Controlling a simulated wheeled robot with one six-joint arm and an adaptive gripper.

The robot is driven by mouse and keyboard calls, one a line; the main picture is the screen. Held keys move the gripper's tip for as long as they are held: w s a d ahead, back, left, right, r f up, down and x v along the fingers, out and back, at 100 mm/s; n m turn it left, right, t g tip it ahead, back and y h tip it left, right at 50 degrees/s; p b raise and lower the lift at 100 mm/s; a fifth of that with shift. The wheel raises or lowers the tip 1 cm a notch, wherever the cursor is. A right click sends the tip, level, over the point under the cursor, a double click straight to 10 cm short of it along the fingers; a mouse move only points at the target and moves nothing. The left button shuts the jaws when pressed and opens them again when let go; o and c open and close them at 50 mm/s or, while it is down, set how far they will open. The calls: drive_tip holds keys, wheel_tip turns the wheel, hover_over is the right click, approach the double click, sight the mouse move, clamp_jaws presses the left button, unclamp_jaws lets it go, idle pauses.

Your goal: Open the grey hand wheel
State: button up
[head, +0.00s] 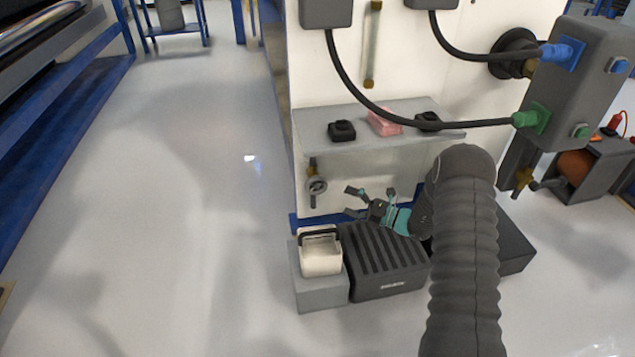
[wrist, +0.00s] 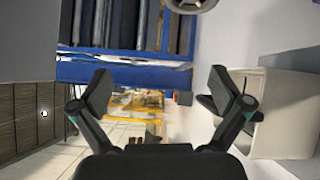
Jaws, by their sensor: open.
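The grey hand wheel (head: 317,186) sits on a brass valve (head: 311,168) low on the white machine panel, below a grey shelf. Part of a grey ring, which looks like the wheel, shows at the top edge of the wrist view (wrist: 192,5). My gripper (head: 352,201) is open and empty, to the right of the wheel and slightly lower in the head view, apart from it. In the wrist view its two fingers (wrist: 155,90) are spread wide with nothing between them.
A white bucket (head: 321,258) on a grey block (head: 322,291) stands below the wheel, beside a dark ribbed box (head: 386,262) under my gripper. The grey shelf (head: 380,122) holds small black and pink items. Open floor (head: 190,200) lies left.

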sight(317, 188)
wheel_tip(317, 188, down, 5)
drive_tip(key=w+d+m+t, duration=0.2)
drive_tip(key=w+m+t, duration=0.1)
drive_tip(key=m, duration=0.1)
drive_tip(key=shift+h, duration=0.3)
drive_tip(key=x, duration=0.9)
drive_tip(key=p+x, duration=0.1)
drive_tip(key=x, duration=0.3)
drive_tip(key=shift+s+a, duration=0.1)
drive_tip(key=shift+a, duration=0.4)
drive_tip(key=c, duration=1)
